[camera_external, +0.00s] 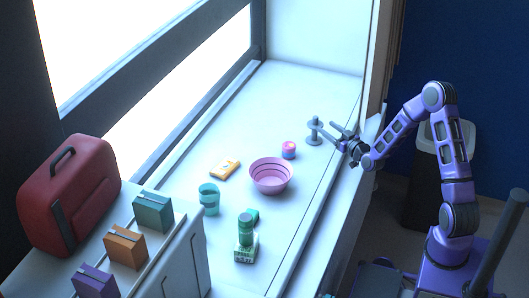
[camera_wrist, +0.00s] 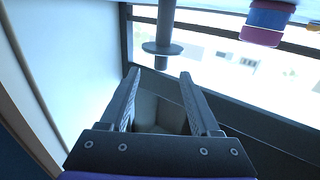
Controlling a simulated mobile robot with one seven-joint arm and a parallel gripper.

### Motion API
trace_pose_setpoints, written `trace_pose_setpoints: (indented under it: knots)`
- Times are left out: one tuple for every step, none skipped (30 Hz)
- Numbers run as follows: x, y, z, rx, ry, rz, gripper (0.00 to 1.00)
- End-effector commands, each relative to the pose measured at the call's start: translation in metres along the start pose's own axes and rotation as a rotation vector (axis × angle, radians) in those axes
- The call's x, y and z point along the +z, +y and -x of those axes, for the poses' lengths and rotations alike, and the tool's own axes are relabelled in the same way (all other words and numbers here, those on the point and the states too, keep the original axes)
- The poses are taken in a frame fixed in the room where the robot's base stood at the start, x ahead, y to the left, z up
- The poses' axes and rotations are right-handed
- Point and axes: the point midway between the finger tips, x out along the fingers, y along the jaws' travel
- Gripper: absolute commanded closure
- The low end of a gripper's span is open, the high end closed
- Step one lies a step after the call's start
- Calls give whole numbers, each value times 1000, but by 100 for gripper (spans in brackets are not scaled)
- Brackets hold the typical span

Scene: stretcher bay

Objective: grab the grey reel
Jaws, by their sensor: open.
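The grey reel (camera_external: 315,125) stands on the white window ledge towards its far right end. It has a thin upright spindle and round flanges. In the wrist view the reel (camera_wrist: 163,48) appears at the top, just beyond the fingertips and roughly centred between them. My gripper (camera_external: 333,135) is just to the right of the reel in the external view, with its fingers pointing left towards it. In the wrist view my gripper (camera_wrist: 159,73) is open, and nothing is between its fingers. The exact gap to the reel is hard to tell.
A pink-and-blue jar (camera_external: 289,150) stands nearest the reel, with a pink bowl (camera_external: 270,188) beyond it. A yellow packet (camera_external: 224,169), teal cup (camera_external: 208,200) and green items (camera_external: 246,232) lie further off. The ledge (camera_external: 305,88) behind the reel is clear.

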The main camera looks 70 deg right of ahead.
Motion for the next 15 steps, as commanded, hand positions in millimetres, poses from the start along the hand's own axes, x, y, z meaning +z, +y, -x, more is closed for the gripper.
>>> trace_pose_setpoints:
  knots:
    - [0, 1, -11, 2, 1, -2, 37]
    - [0, 1, -17, 2, 1, -2, 37]
    - [0, 1, -25, 1, 0, -3, 37]
    - [0, 1, -30, 2, 2, -2, 37]
    - [0, 0, -35, 1, 1, -2, 37]
    - [0, 0, -40, 1, 0, -1, 37]
    - [0, 0, -44, 1, 1, -1, 37]
    - [0, 0, -47, 1, 1, -1, 37]
    - [0, 0, -49, 0, 0, -1, 37]
    - [0, 0, -51, 0, -1, -1, 37]
    - [0, 0, -52, 0, 0, -1, 37]
    - [0, 0, -54, 0, 0, -1, 37]
    - [0, 0, -56, 0, 0, -1, 37]
    - [0, 0, -58, 0, 0, -1, 37]
    - [0, 0, -62, 0, 0, -1, 37]
